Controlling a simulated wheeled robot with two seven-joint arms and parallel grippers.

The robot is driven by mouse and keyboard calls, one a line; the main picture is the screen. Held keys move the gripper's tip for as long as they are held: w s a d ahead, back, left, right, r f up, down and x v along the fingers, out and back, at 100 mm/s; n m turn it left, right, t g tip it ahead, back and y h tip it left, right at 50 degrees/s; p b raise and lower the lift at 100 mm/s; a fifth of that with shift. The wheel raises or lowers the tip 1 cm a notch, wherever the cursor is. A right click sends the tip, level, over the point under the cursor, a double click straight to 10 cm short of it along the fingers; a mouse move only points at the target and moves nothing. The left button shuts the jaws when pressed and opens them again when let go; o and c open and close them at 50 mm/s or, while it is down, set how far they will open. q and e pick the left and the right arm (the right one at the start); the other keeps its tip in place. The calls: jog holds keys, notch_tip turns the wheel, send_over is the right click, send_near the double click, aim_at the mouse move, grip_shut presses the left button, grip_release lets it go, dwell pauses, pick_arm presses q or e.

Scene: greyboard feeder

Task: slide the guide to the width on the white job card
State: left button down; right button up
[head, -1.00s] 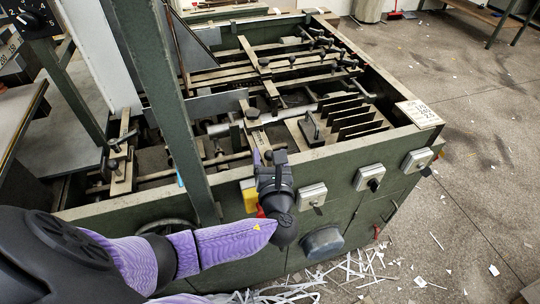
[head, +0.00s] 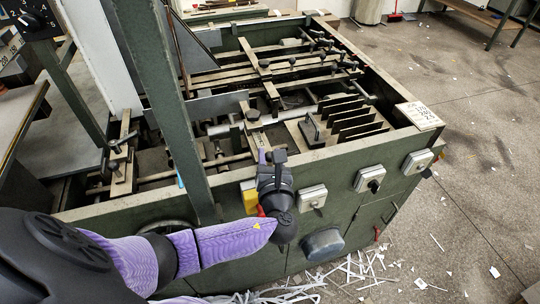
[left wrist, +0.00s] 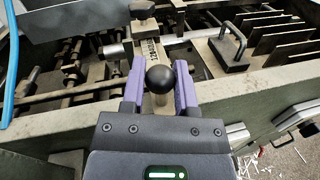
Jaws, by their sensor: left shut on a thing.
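My left gripper (head: 268,157) is over the front rim of the feeder. In the left wrist view its two purple fingers stand either side of a black ball knob (left wrist: 159,79), and the gripper is shut on it. The knob is at the near end of the guide (left wrist: 150,48), a pale bar with scale marks running away from me. The guide (head: 255,133) also shows in the head view, left of the block with upright fins. The white job card (head: 419,115) lies on the front right corner of the feeder; its handwriting is too small to read. My right gripper is not in view.
A green post (head: 163,110) rises in front of the feeder, left of my gripper. A black-handled plate (head: 312,130) and several upright fins (head: 356,117) stand right of the guide. Switch boxes (head: 312,197) line the front panel. Paper strips litter the floor.

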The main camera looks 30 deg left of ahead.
aim_at(265, 145)
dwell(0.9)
pick_arm(q)
jog(key=shift+w+a, duration=0.15)
jog(key=shift+a, duration=0.05)
jog(key=x, duration=0.3)
jog(key=shift+a+f+b, duration=0.1)
jog(key=shift+a+b, duration=0.2)
jog(key=shift+a, duration=0.2)
jog(key=shift+d, duration=0.15)
jog(key=shift+c, duration=2)
grip_release()
jog(key=p+v, duration=0.1)
jog(key=v, duration=0.9)
jog(key=shift+p, duration=0.35)
